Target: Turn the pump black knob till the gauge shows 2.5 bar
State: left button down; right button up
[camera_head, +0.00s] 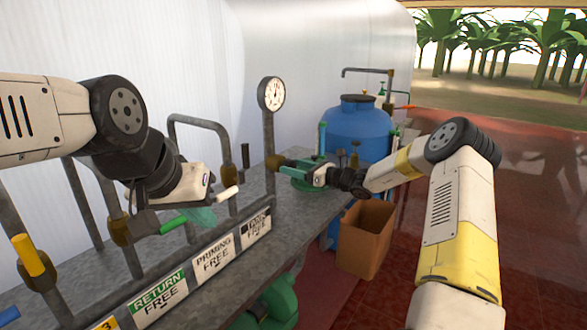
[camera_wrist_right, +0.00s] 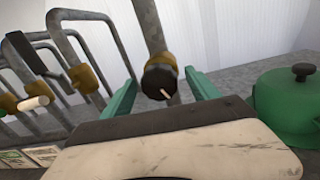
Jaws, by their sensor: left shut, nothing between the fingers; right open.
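The black knob (camera_wrist_right: 158,84), with a white mark on its face, sits on a brass fitting on a grey pipe in the right wrist view. The brass fitting (camera_head: 274,162) shows in the head view, where the knob is hard to make out. The round white gauge (camera_head: 271,94) tops the same pipe; its needle points roughly upward, but the figures are too small to read. My right gripper (camera_head: 290,168) is open, its green fingers on either side of the knob; I cannot tell whether they touch it. My left gripper (camera_head: 203,216) is shut and empty over the bench's left part.
Pipes with yellow (camera_head: 28,255), green (camera_head: 173,224) and white (camera_head: 228,192) valve handles stand along the grey bench. Labels such as RETURN FREE (camera_head: 160,297) line its front. A blue tank (camera_head: 358,128) and a cardboard box (camera_head: 364,238) stand beyond. Red floor is clear at right.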

jog(key=c, duration=1.4)
jog(key=shift+o, duration=0.2)
jog(key=shift+n, duration=0.4)
jog(key=n, duration=0.3)
jog(key=shift+s+a, duration=0.1)
jog(key=shift+n+h, duration=0.3)
jog(key=shift+n, duration=1.6)
